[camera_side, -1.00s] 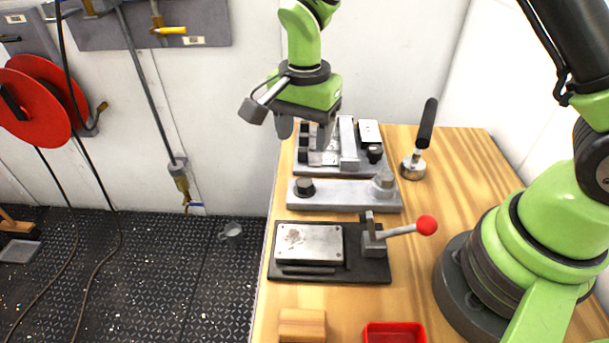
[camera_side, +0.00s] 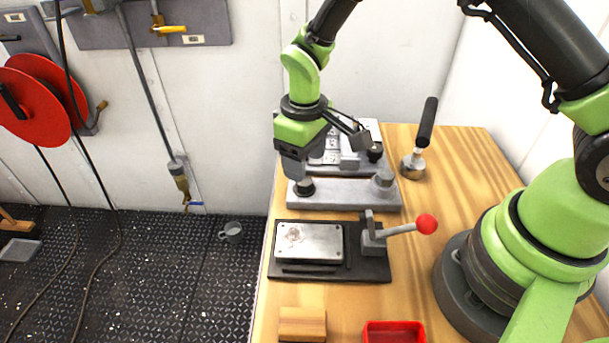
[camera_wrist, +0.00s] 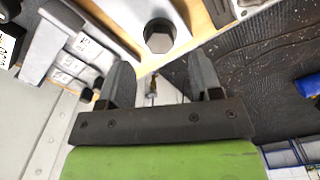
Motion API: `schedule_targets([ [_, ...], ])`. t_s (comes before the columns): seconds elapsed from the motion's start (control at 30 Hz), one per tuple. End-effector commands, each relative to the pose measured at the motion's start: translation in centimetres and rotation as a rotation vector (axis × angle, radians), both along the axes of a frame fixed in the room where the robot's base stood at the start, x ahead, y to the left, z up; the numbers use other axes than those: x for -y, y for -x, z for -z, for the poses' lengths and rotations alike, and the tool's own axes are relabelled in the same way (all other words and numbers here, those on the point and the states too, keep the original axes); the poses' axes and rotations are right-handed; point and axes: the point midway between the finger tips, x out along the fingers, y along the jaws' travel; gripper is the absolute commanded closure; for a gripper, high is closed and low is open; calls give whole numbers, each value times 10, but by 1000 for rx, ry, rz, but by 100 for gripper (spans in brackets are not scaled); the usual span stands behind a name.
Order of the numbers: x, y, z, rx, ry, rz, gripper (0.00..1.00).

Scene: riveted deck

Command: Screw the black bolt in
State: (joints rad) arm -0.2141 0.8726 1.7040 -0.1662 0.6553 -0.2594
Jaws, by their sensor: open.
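The black bolt (camera_side: 305,190) has a dark hex head and stands at the left end of a grey metal plate (camera_side: 345,194). In the wrist view the bolt (camera_wrist: 159,36) lies just beyond the fingertips, roughly centred between them, and the grey plate (camera_wrist: 140,10) surrounds it. My gripper (camera_side: 302,178) is directly above the bolt in the side view and partly hides it. In the wrist view my gripper (camera_wrist: 160,65) is open with nothing between its fingers. Whether a finger touches the bolt cannot be told.
A grey boss (camera_side: 384,179) rises at the plate's right end. Behind is a fixture (camera_side: 350,160); in front is a dark clamp base (camera_side: 330,272) with a red-knobbed lever (camera_side: 426,225). A black-handled tool (camera_side: 427,125) stands right. A wood block (camera_side: 302,324) and red tray (camera_side: 394,331) are nearest.

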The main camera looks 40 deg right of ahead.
Motion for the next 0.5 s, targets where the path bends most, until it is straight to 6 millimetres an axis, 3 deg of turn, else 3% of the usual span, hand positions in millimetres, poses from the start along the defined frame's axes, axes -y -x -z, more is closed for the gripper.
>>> schedule_targets([
  [0.2, 0, 0, 35, -3, 0, 1, 41],
  [0.5, 0, 0, 47, 2, -1, 2, 41],
])
